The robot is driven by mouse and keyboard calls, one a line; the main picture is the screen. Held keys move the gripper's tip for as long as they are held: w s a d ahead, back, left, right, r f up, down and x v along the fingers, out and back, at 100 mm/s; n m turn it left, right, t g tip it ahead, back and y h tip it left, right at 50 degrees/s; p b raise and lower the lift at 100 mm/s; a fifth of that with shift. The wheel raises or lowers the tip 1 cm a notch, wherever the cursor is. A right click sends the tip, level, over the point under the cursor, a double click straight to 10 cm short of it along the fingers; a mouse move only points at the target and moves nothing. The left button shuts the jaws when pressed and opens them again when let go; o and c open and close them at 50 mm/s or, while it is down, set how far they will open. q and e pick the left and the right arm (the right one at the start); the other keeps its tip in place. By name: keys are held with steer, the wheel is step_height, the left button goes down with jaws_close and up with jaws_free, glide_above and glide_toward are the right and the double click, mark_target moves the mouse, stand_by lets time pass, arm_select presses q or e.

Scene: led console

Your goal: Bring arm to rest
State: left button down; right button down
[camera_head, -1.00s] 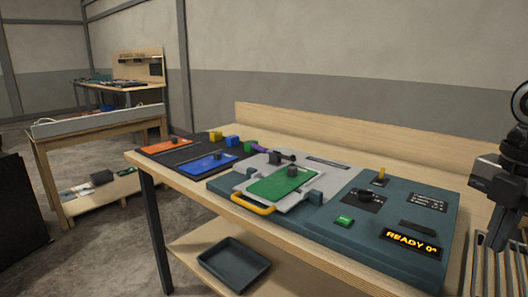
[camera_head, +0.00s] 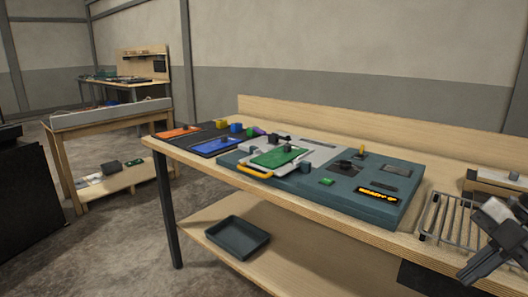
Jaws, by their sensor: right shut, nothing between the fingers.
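My right gripper (camera_head: 468,278) is at the lower right of the head view, pointing down and left. It is shut and empty, in front of the metal rack at the bench's right end and apart from the console. The teal console (camera_head: 335,200) lies on the wooden bench (camera_head: 310,206), with a lit orange display (camera_head: 378,194), a green button (camera_head: 327,182), a black knob (camera_head: 345,167) and a yellow-tipped lever (camera_head: 361,151). A green plate (camera_head: 275,157) sits in the grey fixture by a yellow handle (camera_head: 255,171). My left gripper is out of view.
A metal rack (camera_head: 440,215) lies at the bench's right end. Orange (camera_head: 178,132) and blue (camera_head: 214,146) plates lie on a dark mat at the left, with small coloured blocks behind. A dark tray (camera_head: 238,236) is on the lower shelf. Open floor lies left of the bench.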

steer(key=s+a+f+m+t, duration=0.25)
steer(key=f+m+t, duration=0.4)
steer(key=f, duration=0.35)
steer(key=s+a+f+m+t, duration=0.1)
steer(key=a+f+m+t, duration=0.2)
steer(key=f+m+t, duration=0.5)
steer(key=s+a+f+m+g+h, duration=0.2)
steer(key=s+a+f+m+g, duration=0.3)
steer(key=a, duration=0.8)
step_height(320, 180, down, 4)
steer(key=shift+s+f, duration=0.25)
steer(key=shift+s, duration=0.85)
